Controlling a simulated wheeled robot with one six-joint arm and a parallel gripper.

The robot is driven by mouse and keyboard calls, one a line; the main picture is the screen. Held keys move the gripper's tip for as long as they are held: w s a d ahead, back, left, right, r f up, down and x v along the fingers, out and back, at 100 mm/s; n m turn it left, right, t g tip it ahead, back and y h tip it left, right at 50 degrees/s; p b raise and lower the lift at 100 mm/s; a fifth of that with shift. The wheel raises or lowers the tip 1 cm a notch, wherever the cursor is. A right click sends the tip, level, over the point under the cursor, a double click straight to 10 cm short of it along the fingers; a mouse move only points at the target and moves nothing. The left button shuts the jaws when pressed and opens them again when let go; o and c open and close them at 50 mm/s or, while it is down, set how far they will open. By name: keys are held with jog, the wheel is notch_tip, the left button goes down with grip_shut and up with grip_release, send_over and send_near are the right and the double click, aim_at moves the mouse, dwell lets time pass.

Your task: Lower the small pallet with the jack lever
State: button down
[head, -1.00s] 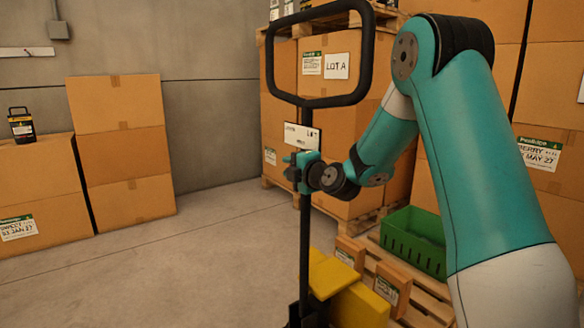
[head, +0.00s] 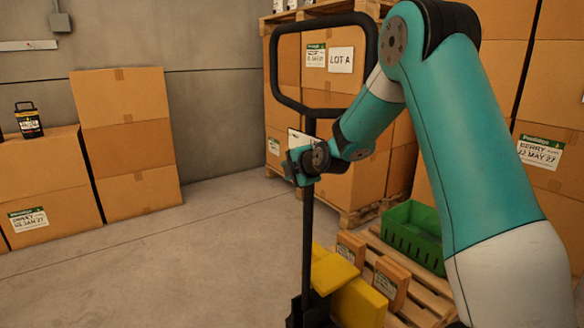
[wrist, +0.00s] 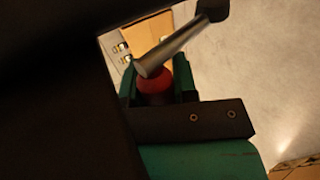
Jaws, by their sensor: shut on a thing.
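The pallet jack has a black loop handle (head: 274,75) on a dark upright pole (head: 307,225) and a yellow body (head: 358,302). My gripper (head: 294,168) is at the pole, below the loop. In the wrist view, my gripper (wrist: 158,88) has its green fingers on both sides of a red knob (wrist: 155,82) and is shut on it. A grey rod, the jack lever (wrist: 180,45), runs from the knob up to the right. The small pallet (head: 427,292) is wooden, right of the jack. Its height above the floor cannot be told.
Small cartons (head: 391,283) and a green crate (head: 412,235) are on the small pallet. Stacked cartons (head: 345,180) stand behind the jack, and more cartons (head: 130,150) stand by the left wall. The floor (head: 190,260) left of the jack is clear.

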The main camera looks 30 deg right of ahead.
jog(key=c, duration=0.9)
grip_release()
jog(key=v, duration=1.7)
jog(key=shift+s+r, duration=0.1)
jog(key=shift+s, duration=0.1)
jog(key=shift+c, duration=0.4)
